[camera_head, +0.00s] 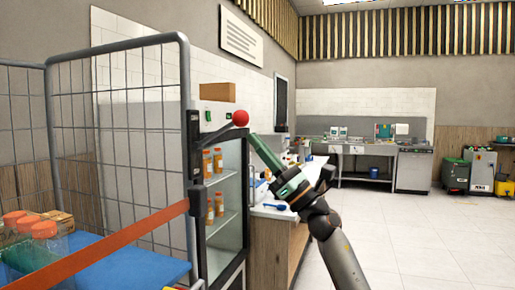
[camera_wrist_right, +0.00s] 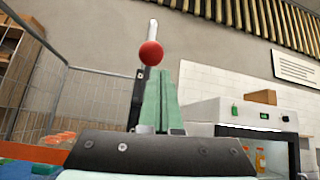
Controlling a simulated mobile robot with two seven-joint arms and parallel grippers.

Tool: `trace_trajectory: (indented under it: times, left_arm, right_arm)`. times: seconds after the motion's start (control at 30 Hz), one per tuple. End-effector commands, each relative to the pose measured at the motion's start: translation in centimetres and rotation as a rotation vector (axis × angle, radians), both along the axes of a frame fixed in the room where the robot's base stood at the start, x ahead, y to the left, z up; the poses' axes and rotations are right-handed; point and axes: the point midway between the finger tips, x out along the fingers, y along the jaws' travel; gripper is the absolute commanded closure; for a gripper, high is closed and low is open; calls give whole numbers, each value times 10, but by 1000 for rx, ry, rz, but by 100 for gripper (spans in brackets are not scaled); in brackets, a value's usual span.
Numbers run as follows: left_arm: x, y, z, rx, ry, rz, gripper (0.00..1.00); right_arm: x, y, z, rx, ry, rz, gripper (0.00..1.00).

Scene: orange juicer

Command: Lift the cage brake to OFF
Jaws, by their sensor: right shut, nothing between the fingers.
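The cage brake is a lever (camera_head: 217,132) with a red ball knob (camera_head: 240,118), on a dark bracket (camera_head: 194,145) on the roll cage's right post. The lever slopes up to the right towards the knob. My right gripper (camera_head: 254,139) is shut and empty, its green fingers pointing up and left. Its tips are just below and right of the knob; contact cannot be told. In the right wrist view, the red knob (camera_wrist_right: 151,53) shows beside the upper left edge of the shut fingers (camera_wrist_right: 165,95). My left gripper is out of view.
The wire cage (camera_head: 122,110) fills the left, with an orange strap (camera_head: 110,247) across it and orange-capped containers (camera_head: 43,230) inside. A glass-doored fridge (camera_head: 226,240) with bottles stands directly behind the bracket. A counter is behind my right arm. Open floor (camera_head: 425,235) lies right.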

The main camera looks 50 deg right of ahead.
Motion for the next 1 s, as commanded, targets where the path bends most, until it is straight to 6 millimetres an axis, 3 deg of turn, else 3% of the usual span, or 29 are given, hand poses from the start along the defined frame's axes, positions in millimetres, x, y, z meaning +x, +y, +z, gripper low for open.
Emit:
trace_trajectory:
  times: [0.03, 0.1, 0.3, 0.5, 0.7, 1.0]
  left_arm:
    - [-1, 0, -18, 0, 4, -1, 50]
    - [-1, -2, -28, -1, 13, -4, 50]
    - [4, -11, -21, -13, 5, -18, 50]
    - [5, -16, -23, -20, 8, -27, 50]
    - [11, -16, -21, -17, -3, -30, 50]
    - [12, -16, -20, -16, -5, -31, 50]
  right_arm:
    - [3, -1, -19, -1, 8, 2, 100]
    - [6, -1, -31, -2, 18, 7, 100]
    - [-40, -16, -13, -8, 21, 3, 100]
    - [-69, -27, -6, -3, 21, 5, 100]
    - [-83, -32, -1, -3, 21, 7, 100]
    - [-85, -33, 0, -3, 21, 7, 100]
